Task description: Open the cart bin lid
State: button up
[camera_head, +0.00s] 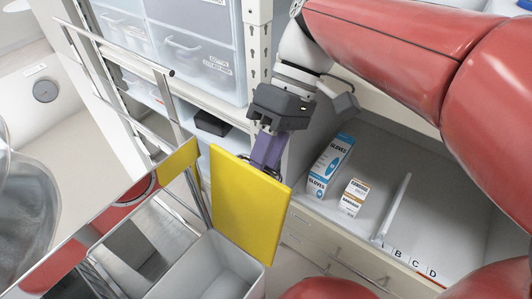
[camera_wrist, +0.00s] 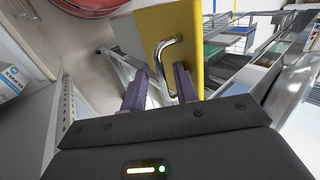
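The yellow bin lid (camera_head: 245,215) stands steeply raised at the edge of a pale open bin (camera_head: 222,262) on the cart. My gripper (camera_head: 267,150) is at the lid's far upper edge, with its purple fingers partly hidden behind the lid. In the wrist view the yellow lid (camera_wrist: 188,22) carries a bent metal handle (camera_wrist: 160,54). The purple fingers of my gripper (camera_wrist: 160,78) are spread apart, one on each side of the handle, with gaps showing. I cannot tell whether a finger touches the handle.
The metal cart rail (camera_head: 120,42) and a smaller yellow panel (camera_head: 178,160) are on the left. Drawers (camera_head: 200,45) stand behind. A blue glove box (camera_head: 331,165) and a bandage box (camera_head: 353,197) sit on the shelf at right, close to my arm.

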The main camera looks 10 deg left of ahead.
jog(key=shift+r, duration=0.15)
jog(key=p+v, duration=0.1)
jog(key=v, duration=0.6)
jog(key=shift+w+r, duration=0.2)
jog(key=shift+w, duration=0.05)
jog(key=shift+d, duration=0.1)
